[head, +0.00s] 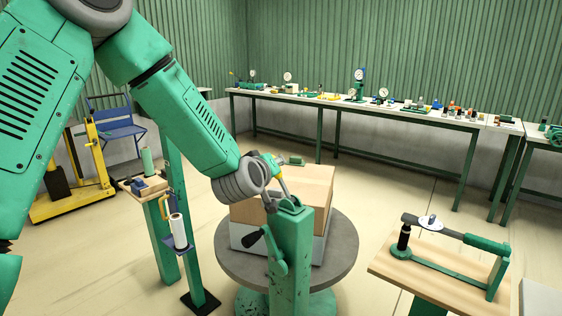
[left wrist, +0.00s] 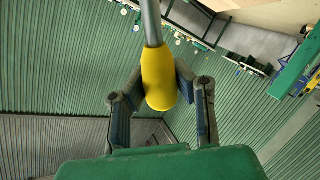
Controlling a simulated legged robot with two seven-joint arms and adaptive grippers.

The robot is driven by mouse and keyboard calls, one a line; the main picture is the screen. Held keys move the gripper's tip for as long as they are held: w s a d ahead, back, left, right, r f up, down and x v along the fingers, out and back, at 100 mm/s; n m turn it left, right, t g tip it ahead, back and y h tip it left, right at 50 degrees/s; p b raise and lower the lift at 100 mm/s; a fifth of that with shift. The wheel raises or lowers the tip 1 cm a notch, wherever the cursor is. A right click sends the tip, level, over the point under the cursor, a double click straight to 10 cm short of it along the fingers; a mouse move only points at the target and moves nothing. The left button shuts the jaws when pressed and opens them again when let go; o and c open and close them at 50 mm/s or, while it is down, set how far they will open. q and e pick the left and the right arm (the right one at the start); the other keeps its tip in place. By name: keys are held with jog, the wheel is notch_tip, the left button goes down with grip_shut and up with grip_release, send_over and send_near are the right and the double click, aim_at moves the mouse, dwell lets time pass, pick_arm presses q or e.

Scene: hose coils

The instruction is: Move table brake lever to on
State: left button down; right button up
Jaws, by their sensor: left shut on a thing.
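The brake lever has a yellow grip (left wrist: 159,80) on a grey rod (left wrist: 151,22). In the head view its rod (head: 284,186) rises tilted from the top of a green post (head: 291,245) at the round table's near edge. My left gripper (head: 268,168) reaches in from upper left, partly hidden behind my wrist. In the left wrist view its two fingers (left wrist: 159,97) stand on either side of the yellow grip and hold it. No on or off marking is legible. My right gripper is not in view.
A wooden-looking block (head: 310,188) sits on the round grey table (head: 232,262). A green crank with a black knob (head: 253,237) sticks out from the post. A stand with a paper roll (head: 178,230) is at left, a wooden bench (head: 385,262) at right, a long workbench (head: 320,98) behind.

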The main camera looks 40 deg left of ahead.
pick_arm(q)
jog(key=shift+a+f+n+g+h, duration=0.4)
jog(key=shift+a+f+n+h, duration=0.3)
jog(key=shift+a+f+n, duration=0.35)
jog(key=shift+f, duration=0.25)
jog(key=c, duration=1.2)
grip_release()
jog(key=shift+s, duration=0.1)
jog(key=shift+a+r, duration=0.1)
jog(key=shift+r, duration=0.05)
jog(key=shift+r, duration=0.1)
jog(key=shift+v, duration=5.85)
